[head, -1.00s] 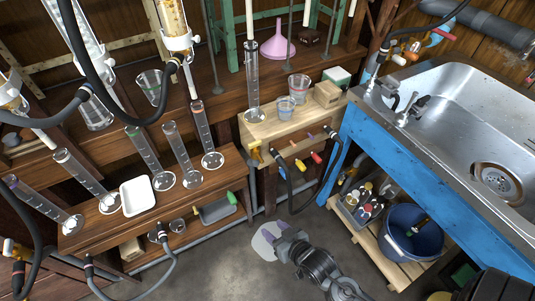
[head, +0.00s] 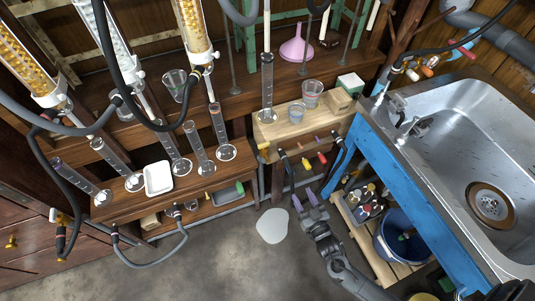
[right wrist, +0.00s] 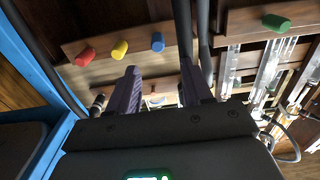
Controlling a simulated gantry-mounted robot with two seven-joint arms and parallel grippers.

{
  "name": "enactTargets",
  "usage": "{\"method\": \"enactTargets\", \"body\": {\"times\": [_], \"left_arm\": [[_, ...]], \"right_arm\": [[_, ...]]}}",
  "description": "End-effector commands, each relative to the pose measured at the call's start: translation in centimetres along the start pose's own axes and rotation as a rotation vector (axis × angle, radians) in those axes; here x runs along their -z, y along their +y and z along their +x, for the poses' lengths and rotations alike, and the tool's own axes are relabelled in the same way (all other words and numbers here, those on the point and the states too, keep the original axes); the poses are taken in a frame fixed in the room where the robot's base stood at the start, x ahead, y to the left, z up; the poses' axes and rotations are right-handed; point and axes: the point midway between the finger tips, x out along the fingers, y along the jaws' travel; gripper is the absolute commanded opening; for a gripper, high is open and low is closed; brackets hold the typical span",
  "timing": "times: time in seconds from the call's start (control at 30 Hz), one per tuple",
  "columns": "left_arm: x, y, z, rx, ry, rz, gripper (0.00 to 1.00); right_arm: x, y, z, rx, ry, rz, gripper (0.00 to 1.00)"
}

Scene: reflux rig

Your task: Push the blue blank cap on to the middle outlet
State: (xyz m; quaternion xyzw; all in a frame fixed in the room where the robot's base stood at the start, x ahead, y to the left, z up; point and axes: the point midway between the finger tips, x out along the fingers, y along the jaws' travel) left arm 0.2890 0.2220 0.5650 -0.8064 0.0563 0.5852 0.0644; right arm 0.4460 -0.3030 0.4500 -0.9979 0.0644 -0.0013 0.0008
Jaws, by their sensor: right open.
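The blue blank cap (right wrist: 158,42) shows in the right wrist view on a wooden rail, beside a yellow cap (right wrist: 120,49) and a red cap (right wrist: 85,56). In the head view I cannot pick the blue cap out clearly on the front of the pale bench (head: 290,128). My right gripper (head: 304,200) is open and empty, with purple fingers pointing towards that bench front. In the right wrist view its fingers stand wide apart (right wrist: 162,95), the blue cap appearing above the gap. I cannot tell which fitting is the middle outlet. My left gripper is not in view.
Dark hoses (head: 335,160) hang at the bench front, close to the caps. The blue sink frame (head: 385,170) and a blue bucket (head: 398,238) stand to the right. Glass cylinders and a white tray (head: 158,179) stand on the left shelf. The floor around the white puddle (head: 272,225) is clear.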

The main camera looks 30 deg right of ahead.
Motion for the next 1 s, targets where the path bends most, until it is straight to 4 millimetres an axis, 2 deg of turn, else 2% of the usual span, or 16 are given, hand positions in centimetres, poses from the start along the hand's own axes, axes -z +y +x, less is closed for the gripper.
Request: {"method": "enactTargets", "body": {"times": [0.47,0.67,0.9,1.0], "left_arm": [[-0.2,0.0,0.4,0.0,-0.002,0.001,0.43],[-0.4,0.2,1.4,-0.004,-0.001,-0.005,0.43],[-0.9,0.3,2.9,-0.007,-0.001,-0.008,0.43],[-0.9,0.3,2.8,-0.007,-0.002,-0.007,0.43]], "right_arm": [[-0.1,0.0,0.5,0.0,0.002,0.0,0.5],[-0.2,0.0,2.3,0.001,0.003,0.001,0.5],[-0.2,0.0,5.2,0.001,0.003,0.0,0.5],[0.0,0.0,6.4,-0.001,0.002,0.001,0.5]]}}
